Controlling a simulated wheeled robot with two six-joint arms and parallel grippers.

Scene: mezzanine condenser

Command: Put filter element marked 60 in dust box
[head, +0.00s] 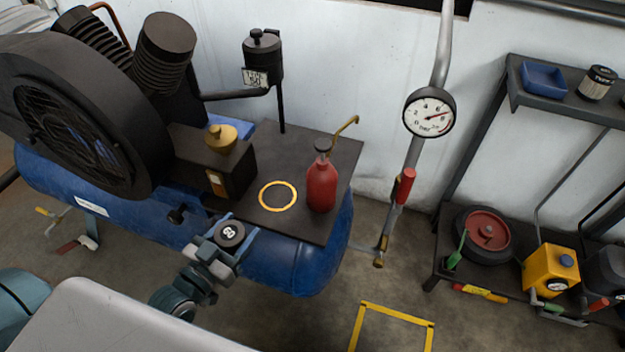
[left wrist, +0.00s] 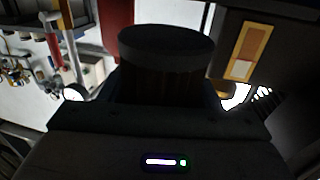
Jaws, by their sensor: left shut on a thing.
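The filter element (head: 231,233) is a dark cylinder with a white "60" on its top. My left gripper (head: 226,243) is shut on it, holding it upright by the front edge of the compressor's dark plate. In the left wrist view, the filter element (left wrist: 165,62) shows as a dark ribbed cylinder between the jaws. An open blue box (head: 544,78) on the upper right shelf looks like the dust box; no label on it is readable. My right gripper is not in view.
A red bottle (head: 321,187) stands on the plate beside a yellow ring (head: 278,196). A dark canister (head: 263,55) with a tag hangs above. A gauge (head: 429,112) and pipe stand between the compressor and the shelves. Another canister (head: 598,83) is right of the blue box.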

